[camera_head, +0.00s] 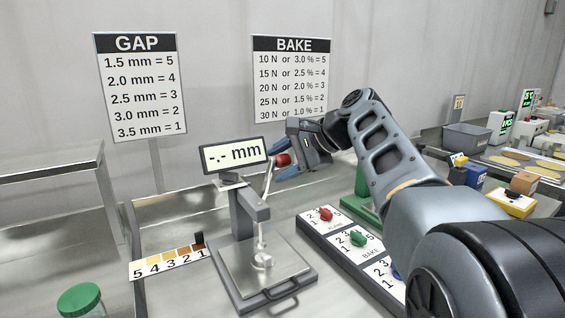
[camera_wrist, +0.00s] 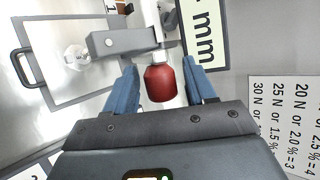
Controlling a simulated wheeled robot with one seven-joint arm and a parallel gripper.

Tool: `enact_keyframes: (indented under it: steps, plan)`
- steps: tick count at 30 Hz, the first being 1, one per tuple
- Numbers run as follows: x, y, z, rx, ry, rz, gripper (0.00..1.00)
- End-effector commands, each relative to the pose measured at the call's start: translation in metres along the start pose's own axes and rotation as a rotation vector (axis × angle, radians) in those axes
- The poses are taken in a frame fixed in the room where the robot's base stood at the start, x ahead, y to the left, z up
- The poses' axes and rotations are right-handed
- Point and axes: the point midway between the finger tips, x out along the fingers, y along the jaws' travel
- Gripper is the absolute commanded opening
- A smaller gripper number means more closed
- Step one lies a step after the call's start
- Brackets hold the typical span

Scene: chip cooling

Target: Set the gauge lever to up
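The gauge (camera_head: 243,215) stands on a flat metal plate, and its display (camera_head: 236,155) reads "-.- mm". Its lever (camera_head: 267,181) rises at the right of the display and ends in a red knob (camera_head: 283,159). The red knob (camera_wrist: 160,82) also shows in the wrist view. My gripper (camera_head: 282,163) is at the knob, with one blue finger on each side of it. In the wrist view my gripper (camera_wrist: 160,85) is open, with narrow gaps between the fingers and the knob. The gauge arm (camera_wrist: 125,42) and display (camera_wrist: 203,35) lie just beyond the fingertips.
A panel with red and green dials (camera_head: 350,240) stands right of the gauge. A colour strip (camera_head: 170,262) and a green-lidded jar (camera_head: 82,300) are at the left. The GAP sign (camera_head: 140,85) and BAKE sign (camera_head: 292,80) stand behind. A grey bin (camera_head: 466,137) is at the far right.

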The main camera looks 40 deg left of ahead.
Motion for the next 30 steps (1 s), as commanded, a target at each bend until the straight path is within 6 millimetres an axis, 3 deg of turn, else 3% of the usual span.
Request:
enact_keyframes:
  steps: [8, 22, 30]
  plan:
    - [-0.007, 0.0, -0.001, 0.0, -0.001, -0.001, 0.55]
    - [-0.066, 0.0, -0.001, 0.0, 0.001, -0.001, 0.55]
    - [-0.077, 0.0, 0.0, 0.0, -0.001, 0.001, 0.55]
